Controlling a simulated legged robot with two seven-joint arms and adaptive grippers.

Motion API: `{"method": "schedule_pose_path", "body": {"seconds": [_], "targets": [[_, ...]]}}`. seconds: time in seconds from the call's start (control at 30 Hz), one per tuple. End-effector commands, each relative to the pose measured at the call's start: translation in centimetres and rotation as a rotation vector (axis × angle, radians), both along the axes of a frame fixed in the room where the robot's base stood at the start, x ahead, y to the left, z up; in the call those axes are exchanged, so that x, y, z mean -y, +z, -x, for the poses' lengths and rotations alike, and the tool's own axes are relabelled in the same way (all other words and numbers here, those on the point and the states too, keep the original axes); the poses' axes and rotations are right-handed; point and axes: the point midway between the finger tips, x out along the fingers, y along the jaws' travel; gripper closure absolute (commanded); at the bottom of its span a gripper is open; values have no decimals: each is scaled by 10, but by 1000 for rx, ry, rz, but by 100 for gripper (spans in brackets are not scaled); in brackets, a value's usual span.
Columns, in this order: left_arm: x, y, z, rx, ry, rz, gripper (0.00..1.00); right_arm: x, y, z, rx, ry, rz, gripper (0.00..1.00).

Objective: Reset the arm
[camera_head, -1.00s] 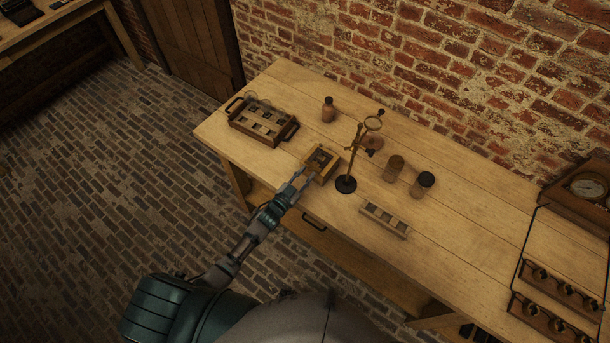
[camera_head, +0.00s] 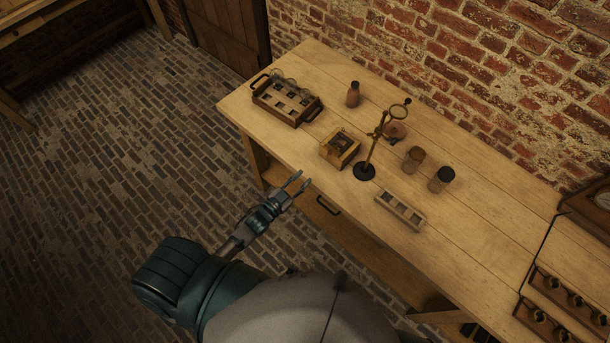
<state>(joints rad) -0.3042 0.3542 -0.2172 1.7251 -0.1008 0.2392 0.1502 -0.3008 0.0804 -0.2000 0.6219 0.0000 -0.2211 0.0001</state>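My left gripper (camera_head: 299,183) is open and empty. Its two fingers are apart and point toward the front edge of the wooden table (camera_head: 470,235). It is clear of the small wooden box (camera_head: 340,148), which sits on the table near that edge and has a dark square top opening. My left arm reaches in from the lower left over the brick floor. My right gripper does not show.
A handled wooden crate (camera_head: 286,100) with jars stands at the table's left end. A brown bottle (camera_head: 353,95), a brass magnifier stand (camera_head: 366,170), two jars (camera_head: 413,159) and a slotted rack (camera_head: 400,210) stand on the table. Open floor lies to the left.

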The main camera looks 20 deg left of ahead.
Motion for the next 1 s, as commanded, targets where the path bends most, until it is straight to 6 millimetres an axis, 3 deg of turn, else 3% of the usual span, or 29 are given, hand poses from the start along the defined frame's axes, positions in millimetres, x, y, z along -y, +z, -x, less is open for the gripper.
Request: {"method": "schedule_pose_path", "body": {"seconds": [0.47,0.57,0.67,0.77,0.87,1.0], "targets": [[0,-2,0,-3,1,0,70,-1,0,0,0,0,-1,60],[-4,-19,2,-42,16,-8,70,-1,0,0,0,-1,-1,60],[-14,-66,10,-148,57,-26,70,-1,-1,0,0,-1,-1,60],[-27,-138,32,-317,113,-58,70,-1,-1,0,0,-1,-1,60],[-40,-214,70,-509,167,-93,70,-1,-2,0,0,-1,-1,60],[-50,-305,145,-777,224,-139,70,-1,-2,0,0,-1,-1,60]]}}
